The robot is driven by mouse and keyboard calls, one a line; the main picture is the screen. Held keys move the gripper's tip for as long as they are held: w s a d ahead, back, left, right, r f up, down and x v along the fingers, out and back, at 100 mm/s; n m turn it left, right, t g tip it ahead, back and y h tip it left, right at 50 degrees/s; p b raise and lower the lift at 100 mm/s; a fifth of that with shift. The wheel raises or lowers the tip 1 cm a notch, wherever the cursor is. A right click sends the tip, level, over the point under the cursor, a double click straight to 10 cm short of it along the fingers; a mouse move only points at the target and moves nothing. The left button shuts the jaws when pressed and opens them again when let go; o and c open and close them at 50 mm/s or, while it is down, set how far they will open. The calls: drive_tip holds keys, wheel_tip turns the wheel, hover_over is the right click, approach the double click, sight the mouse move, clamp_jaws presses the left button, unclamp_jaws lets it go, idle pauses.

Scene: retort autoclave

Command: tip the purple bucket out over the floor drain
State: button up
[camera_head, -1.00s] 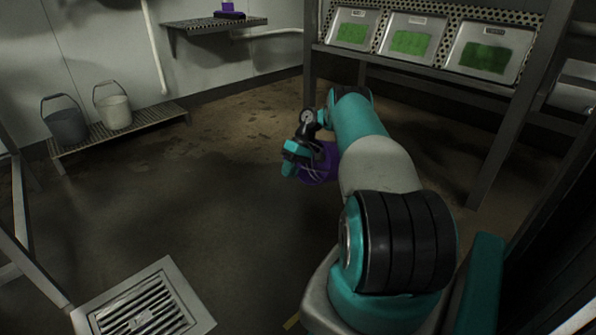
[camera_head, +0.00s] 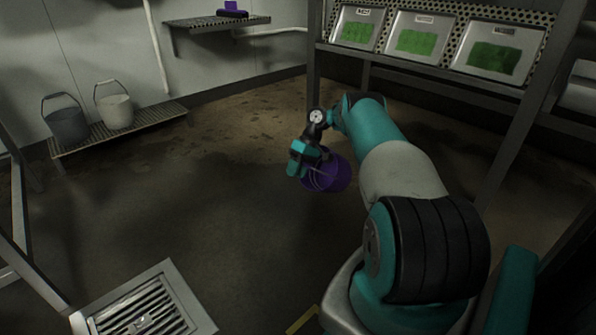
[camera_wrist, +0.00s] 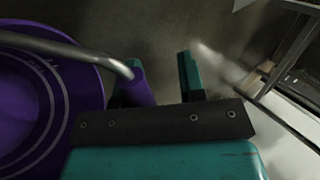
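The purple bucket (camera_head: 338,174) is near mid-floor in the head view, partly hidden by my gripper (camera_head: 306,160). I cannot tell whether it touches the floor. In the wrist view the bucket (camera_wrist: 40,105) fills the left side, and its grey metal handle (camera_wrist: 70,47) runs to a purple grip (camera_wrist: 141,88). My gripper (camera_wrist: 160,85) is open; the purple grip is by its left finger, with a gap to the right finger. The floor drain (camera_head: 140,308), a slotted grate in a pale square frame, is at the bottom left, well away from the bucket.
Two grey buckets (camera_head: 68,122) (camera_head: 116,110) stand on a low slatted rack (camera_head: 150,117) at the left wall. A steel rack (camera_head: 425,70) with green-filled trays stands at the right. A wall shelf (camera_head: 218,24) holds a purple item. Floor between bucket and drain is clear.

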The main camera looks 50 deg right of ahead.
drive_tip(key=shift+o, duration=0.4)
drive_tip(key=shift+r, duration=0.1)
wheel_tip(320, 180, up, 20)
drive_tip(key=p, duration=1.6)
